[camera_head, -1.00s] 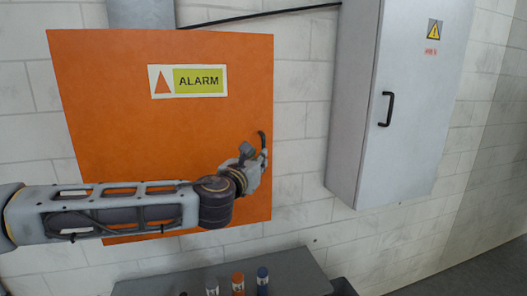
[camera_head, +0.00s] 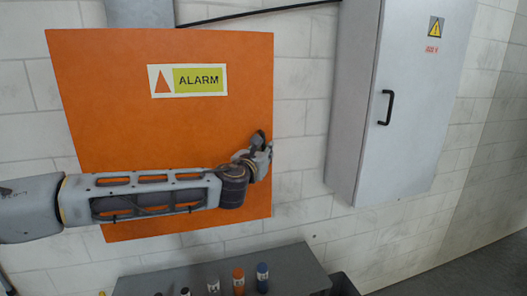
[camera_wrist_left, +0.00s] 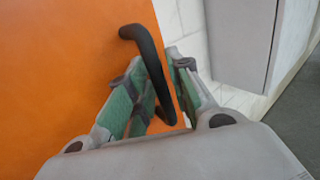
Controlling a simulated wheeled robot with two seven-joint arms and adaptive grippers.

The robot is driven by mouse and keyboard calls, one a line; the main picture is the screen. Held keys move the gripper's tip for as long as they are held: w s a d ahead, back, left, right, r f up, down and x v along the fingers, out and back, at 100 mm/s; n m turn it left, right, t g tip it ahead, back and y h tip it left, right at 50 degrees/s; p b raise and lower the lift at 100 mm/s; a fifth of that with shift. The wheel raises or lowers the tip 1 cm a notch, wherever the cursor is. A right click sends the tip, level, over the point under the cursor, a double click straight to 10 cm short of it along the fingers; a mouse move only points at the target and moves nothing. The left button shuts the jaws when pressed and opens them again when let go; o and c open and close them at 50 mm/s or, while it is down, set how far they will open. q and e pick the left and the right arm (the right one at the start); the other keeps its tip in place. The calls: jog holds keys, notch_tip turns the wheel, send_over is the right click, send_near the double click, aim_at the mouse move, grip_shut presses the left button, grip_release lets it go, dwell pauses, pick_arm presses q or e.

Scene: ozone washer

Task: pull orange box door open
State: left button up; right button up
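The orange box door (camera_head: 160,130) with an ALARM label (camera_head: 188,80) is on the wall and looks closed. Its black handle (camera_wrist_left: 150,65) is near the door's right edge. My left gripper (camera_head: 262,145) is at the handle. In the left wrist view my left gripper (camera_wrist_left: 157,75) has its green-padded fingers on either side of the handle, with gaps showing between them. It looks open around the handle; contact is not clear. In the head view the gripper covers most of the handle. My right gripper is not in view.
A grey cabinet (camera_head: 395,100) with a black handle (camera_head: 387,108) stands out from the wall on the right. A grey surface (camera_head: 295,272) below holds several small bottles, including an orange one (camera_head: 238,281) and a blue one (camera_head: 262,278). A black cable runs above the orange box.

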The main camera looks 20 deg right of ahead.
pick_arm(q)
grip_shut()
jog(key=shift+s, duration=0.1)
dwell(0.3)
